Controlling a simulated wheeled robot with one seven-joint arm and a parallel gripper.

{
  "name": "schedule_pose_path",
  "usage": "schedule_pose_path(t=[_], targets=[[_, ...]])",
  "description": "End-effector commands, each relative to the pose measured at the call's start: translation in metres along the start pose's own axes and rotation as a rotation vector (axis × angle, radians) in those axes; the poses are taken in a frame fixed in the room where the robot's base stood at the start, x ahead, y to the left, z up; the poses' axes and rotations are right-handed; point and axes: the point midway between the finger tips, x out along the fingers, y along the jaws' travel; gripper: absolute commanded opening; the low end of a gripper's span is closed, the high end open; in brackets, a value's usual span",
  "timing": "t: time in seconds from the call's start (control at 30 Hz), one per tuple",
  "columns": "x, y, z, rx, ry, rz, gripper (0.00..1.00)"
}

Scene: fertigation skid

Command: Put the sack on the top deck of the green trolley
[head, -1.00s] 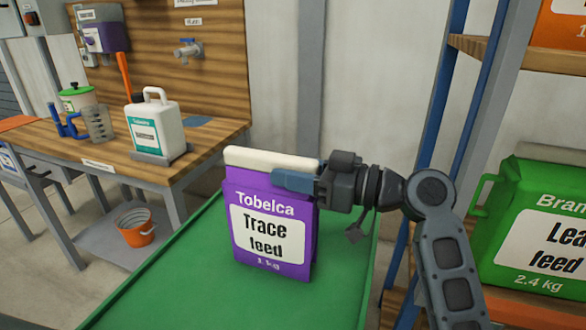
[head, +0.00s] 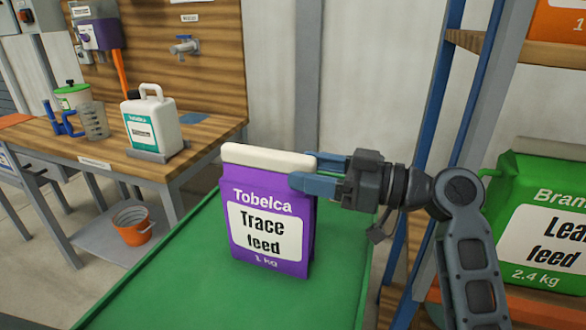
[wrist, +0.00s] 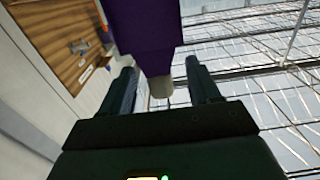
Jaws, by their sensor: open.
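The purple sack (head: 265,225) with a cream top band reads "Trace feed" and stands upright on the green trolley deck (head: 180,290). My gripper (head: 305,172) is at the upper right of the sack, with its blue-grey fingers open and pointing left at the sack's right edge. In the wrist view the sack (wrist: 145,22) shows ahead, with its pale band end (wrist: 160,86) between the two open fingers (wrist: 162,90). I cannot tell from this whether a finger touches the sack. The sack's underside and back are hidden.
A wooden bench (head: 90,145) at the left holds a white jug (head: 152,122) and a clear beaker (head: 93,120). An orange bucket (head: 131,224) stands below. A shelf rack with a blue post (head: 440,90) and a green bag (head: 540,225) is close at the right. The deck's front left is clear.

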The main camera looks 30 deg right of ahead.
Motion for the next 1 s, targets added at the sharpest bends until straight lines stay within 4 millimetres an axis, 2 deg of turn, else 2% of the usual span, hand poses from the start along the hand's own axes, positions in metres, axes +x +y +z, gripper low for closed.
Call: schedule_pose_path(t=[0.03,0.2,0.4,0.6,1.0], targets=[[-0.012,0.001,0.002,-0.001,0.0,0.005,0.62],[-0.046,0.001,0.002,-0.001,0.0,0.005,0.62],[-0.073,0.001,0.0,-0.001,0.001,0.003,0.62],[-0.081,0.0,0.0,-0.001,0.0,0.0,0.62],[-0.081,0.0,0.0,-0.001,0.0,0.0,0.62]])
